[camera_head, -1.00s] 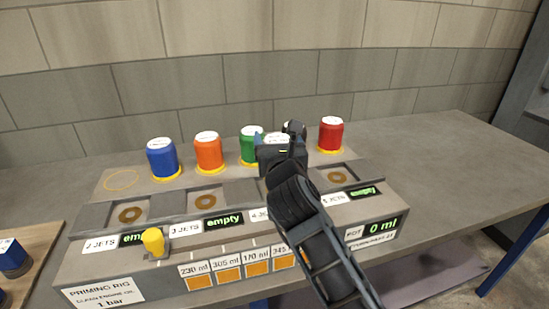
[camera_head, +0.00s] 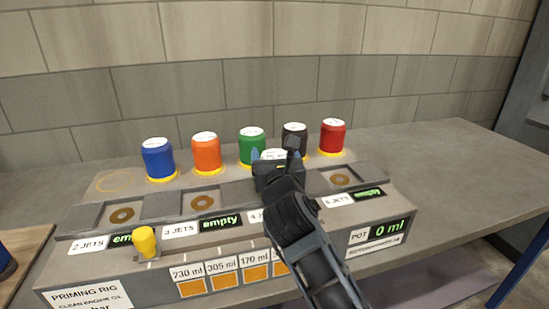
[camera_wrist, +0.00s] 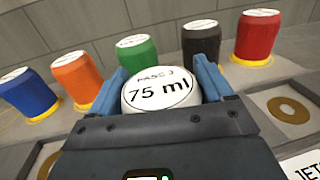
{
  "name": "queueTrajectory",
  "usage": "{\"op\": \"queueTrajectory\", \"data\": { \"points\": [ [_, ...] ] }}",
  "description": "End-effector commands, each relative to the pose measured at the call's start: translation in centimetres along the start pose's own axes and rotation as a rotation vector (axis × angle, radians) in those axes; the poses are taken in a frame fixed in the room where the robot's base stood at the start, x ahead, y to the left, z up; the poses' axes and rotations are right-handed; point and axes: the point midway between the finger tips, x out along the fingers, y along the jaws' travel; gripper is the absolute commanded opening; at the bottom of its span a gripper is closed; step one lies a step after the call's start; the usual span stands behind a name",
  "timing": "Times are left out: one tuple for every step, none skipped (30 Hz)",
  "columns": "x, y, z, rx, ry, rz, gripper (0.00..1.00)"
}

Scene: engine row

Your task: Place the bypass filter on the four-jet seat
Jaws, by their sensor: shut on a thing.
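My gripper is over the row of seats, between the 3-jet seat (camera_head: 198,201) and the rightmost seat (camera_head: 340,179). The four-jet seat is hidden behind my gripper; its label (camera_head: 256,216) shows partly. The filter's bottom is hidden.
Blue (camera_head: 159,160), orange (camera_head: 207,153), green (camera_head: 251,148), black (camera_head: 294,139) and red (camera_head: 332,138) filters stand behind the seats. An empty yellow ring (camera_head: 121,181) is at the left. A yellow knob (camera_head: 145,241) stands up at the front.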

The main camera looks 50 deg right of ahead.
Motion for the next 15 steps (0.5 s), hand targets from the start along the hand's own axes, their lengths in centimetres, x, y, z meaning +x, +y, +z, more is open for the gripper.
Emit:
{"op": "queueTrajectory", "data": {
  "points": [
    [0.00,-0.01,-0.10,-0.001,-0.001,0.000,0.32],
    [-0.01,-0.02,-0.20,-0.001,-0.001,0.000,0.32],
    [0.00,-0.02,-0.24,-0.001,0.000,0.000,0.83],
    [0.00,-0.01,-0.22,-0.001,0.000,0.000,0.86],
    [0.00,-0.01,-0.23,-0.001,0.000,0.000,0.89],
    [0.00,-0.01,-0.22,-0.001,0.000,0.000,0.93],
    [0.00,-0.02,-0.22,-0.001,0.000,0.000,0.95],
    [0.00,-0.02,-0.23,-0.001,0.000,0.000,0.98],
    [0.00,-0.01,-0.22,-0.001,0.000,0.000,1.00],
    [0.00,-0.01,-0.23,-0.001,0.000,0.000,1.00],
    [0.00,-0.01,-0.23,-0.001,0.000,0.000,1.00],
    [0.00,-0.01,-0.22,-0.001,0.000,0.000,1.00],
    [0.00,-0.01,-0.23,-0.001,0.000,0.000,1.00],
    [0.00,-0.01,-0.22,-0.001,0.000,0.000,1.00],
    [0.00,-0.01,-0.16,-0.001,0.000,0.000,1.00]
  ]
}}
